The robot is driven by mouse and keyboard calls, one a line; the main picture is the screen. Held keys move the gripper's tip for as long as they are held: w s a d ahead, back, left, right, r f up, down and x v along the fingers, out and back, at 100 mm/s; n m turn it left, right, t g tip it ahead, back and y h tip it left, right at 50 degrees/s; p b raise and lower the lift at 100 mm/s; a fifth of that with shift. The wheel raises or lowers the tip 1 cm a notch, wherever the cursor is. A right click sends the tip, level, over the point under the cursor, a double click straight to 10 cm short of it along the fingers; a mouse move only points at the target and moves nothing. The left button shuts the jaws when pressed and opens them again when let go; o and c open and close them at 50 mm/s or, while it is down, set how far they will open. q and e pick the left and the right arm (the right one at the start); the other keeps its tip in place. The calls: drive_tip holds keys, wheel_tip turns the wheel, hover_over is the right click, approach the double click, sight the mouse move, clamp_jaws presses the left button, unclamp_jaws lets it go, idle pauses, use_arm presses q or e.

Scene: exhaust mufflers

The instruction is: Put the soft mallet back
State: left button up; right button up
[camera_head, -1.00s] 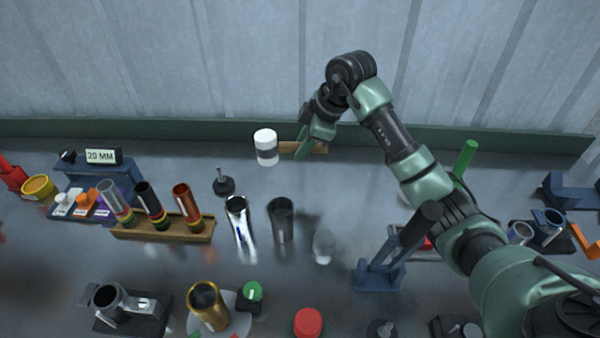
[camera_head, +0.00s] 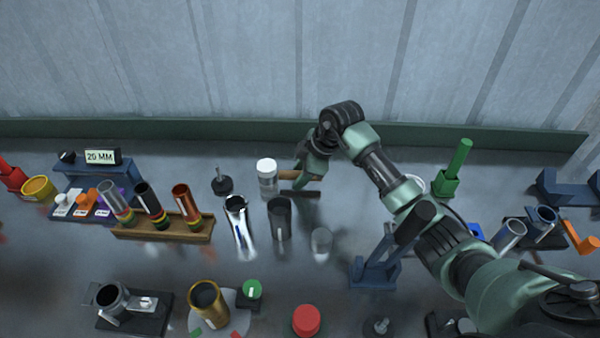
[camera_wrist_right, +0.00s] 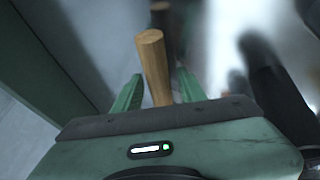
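The soft mallet has a white head (camera_head: 266,166) with a greyish middle band and a wooden handle (camera_head: 287,175) pointing right. My right gripper (camera_head: 306,180) is around the handle, coming from the right, and holds the mallet low over the back of the bench. A dark bar-like patch, perhaps a shadow, lies just below the handle. I cannot tell whether the head touches the bench. My left gripper is not in view.
Dark (camera_head: 280,218) and shiny (camera_head: 237,220) tubes stand just in front of the mallet, with a clear cylinder (camera_head: 321,242) nearby. A black knobbed piece (camera_head: 222,183) is to its left. A blue stand (camera_head: 375,268) is below my right arm. A green post (camera_head: 457,165) stands right.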

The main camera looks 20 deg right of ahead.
drive_tip(key=shift+r, duration=0.15)
drive_tip(key=b+v, duration=0.1)
drive_tip(key=v, duration=1.1)
drive_tip(key=shift+w, duration=0.1)
